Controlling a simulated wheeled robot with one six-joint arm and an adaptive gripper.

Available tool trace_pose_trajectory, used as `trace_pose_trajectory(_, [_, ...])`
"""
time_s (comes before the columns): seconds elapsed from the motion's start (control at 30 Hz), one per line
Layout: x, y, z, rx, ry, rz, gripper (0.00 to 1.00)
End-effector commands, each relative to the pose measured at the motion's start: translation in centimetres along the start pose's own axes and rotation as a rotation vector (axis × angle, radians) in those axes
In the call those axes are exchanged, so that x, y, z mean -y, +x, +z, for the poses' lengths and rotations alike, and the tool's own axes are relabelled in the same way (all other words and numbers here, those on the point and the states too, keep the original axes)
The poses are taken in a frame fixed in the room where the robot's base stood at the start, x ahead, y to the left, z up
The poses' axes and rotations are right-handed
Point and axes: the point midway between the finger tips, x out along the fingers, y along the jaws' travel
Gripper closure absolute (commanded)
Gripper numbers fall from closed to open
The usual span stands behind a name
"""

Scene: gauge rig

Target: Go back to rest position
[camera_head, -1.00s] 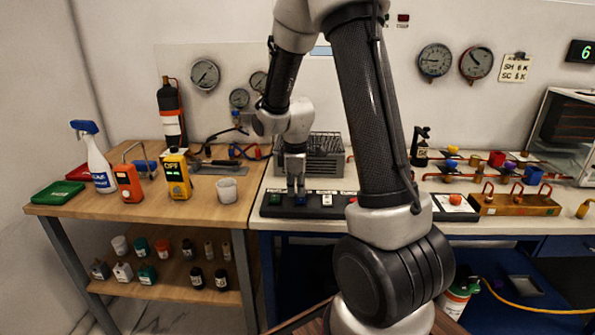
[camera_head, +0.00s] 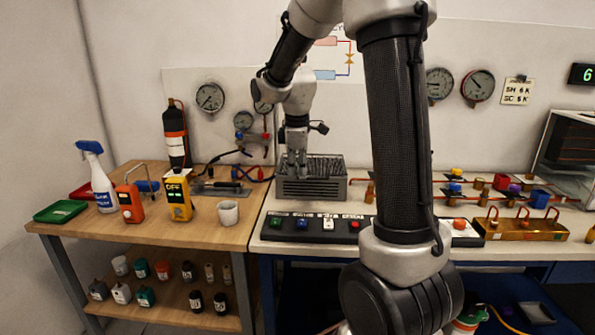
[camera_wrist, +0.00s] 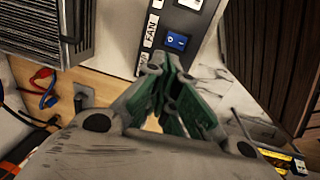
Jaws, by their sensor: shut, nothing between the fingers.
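My gripper (camera_head: 296,168) points down in the head view. It is raised above the black switch panel (camera_head: 262,232) and appears in front of the grey finned unit (camera_head: 325,188). In the wrist view my gripper's green-lined fingers (camera_wrist: 176,75) are together with nothing held. The panel shows below them with a blue switch (camera_wrist: 176,41) beside a FAN label. The fingertips look apart from the switch. My upper arm hides part of the bench and wall behind it.
Free space surrounds my gripper above the panel.

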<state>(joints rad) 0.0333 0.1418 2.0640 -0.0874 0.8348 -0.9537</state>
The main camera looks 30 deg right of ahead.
Motion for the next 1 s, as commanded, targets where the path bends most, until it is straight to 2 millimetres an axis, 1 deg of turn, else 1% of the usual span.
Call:
trace_pose_trajectory(0.33, [0.0, 0.0, 0.0, 0.000, 0.012, 0.000, 1.00])
trace_pose_trajectory(0.43, [0.1, 0.1, 0.1, 0.003, 0.081, -0.004, 1.00])
trace_pose_trajectory(0.5, [0.6, 0.3, 0.3, 0.011, 0.172, -0.019, 1.00])
trace_pose_trajectory(0.57, [1.9, 1.0, 0.9, 0.033, 0.273, -0.050, 1.00])
trace_pose_trajectory(0.63, [4.0, 0.9, 2.1, 0.053, 0.407, -0.074, 1.00])
trace_pose_trajectory(0.7, [6.4, -0.3, 3.3, 0.056, 0.540, -0.079, 1.00])
trace_pose_trajectory(0.8, [9.1, -1.9, 4.8, 0.046, 0.680, -0.076, 1.00])
trace_pose_trajectory(0.97, [13.7, -4.7, 7.2, 0.000, 0.866, -0.057, 1.00])
trace_pose_trajectory(1.0, [14.9, -5.3, 7.9, -0.019, 0.907, -0.050, 1.00])
